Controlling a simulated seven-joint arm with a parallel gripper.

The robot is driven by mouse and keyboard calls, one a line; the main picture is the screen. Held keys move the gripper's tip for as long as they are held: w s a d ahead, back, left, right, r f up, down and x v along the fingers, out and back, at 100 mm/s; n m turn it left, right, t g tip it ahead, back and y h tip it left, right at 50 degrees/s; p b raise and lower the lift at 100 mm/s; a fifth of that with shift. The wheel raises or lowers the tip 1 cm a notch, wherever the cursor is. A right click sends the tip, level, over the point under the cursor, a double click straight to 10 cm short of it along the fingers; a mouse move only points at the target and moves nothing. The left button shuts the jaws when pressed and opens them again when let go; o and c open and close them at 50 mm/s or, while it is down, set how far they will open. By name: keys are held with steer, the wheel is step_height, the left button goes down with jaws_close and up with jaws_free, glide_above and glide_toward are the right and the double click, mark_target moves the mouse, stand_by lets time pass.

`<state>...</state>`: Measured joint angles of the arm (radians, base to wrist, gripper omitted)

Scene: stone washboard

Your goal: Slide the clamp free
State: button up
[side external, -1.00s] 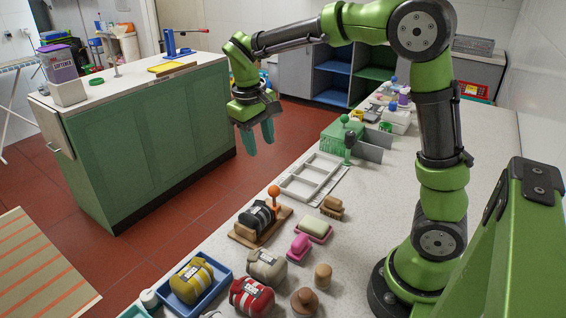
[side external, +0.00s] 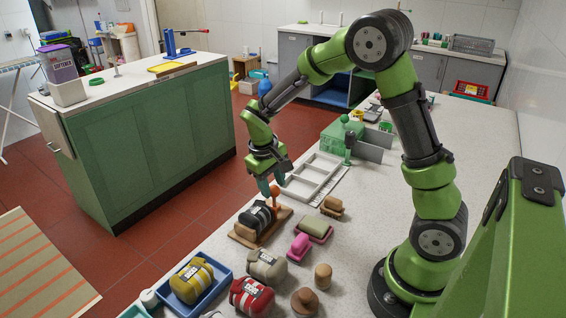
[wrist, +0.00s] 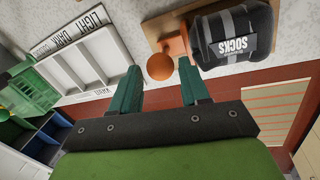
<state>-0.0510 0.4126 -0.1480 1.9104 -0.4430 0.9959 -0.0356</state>
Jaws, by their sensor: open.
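The clamp is an orange piece with a round knob (side external: 274,190), standing at the end of a wooden board (side external: 244,238). A black rolled bundle (side external: 257,217) lies on the board against it. In the wrist view the orange knob (wrist: 160,67) shows between my fingertips, with the orange clamp body (wrist: 176,44) beside the black bundle labelled SOCKS (wrist: 235,38). My gripper (side external: 271,184) is open and empty, pointing down just above the knob. It also shows in the wrist view (wrist: 159,72). I cannot tell whether a finger touches the knob.
A white divided tray (side external: 312,178) lies behind the board. A yellow bundle in a blue tray (side external: 203,298), a red bundle (side external: 252,296), a beige bundle (side external: 267,266), a pink brush (side external: 299,246) and a soap dish (side external: 315,229) are nearby.

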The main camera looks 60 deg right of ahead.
steer(key=shift+d+f, duration=0.15)
steer(key=shift+f, duration=0.6)
jaws_close()
steer(key=shift+d, duration=1.5)
jaws_free()
steer(key=a+r, duration=0.3)
steer(key=r, duration=1.3)
steer(key=shift+w+a+r, duration=0.2)
steer(key=shift+w+r, duration=0.1)
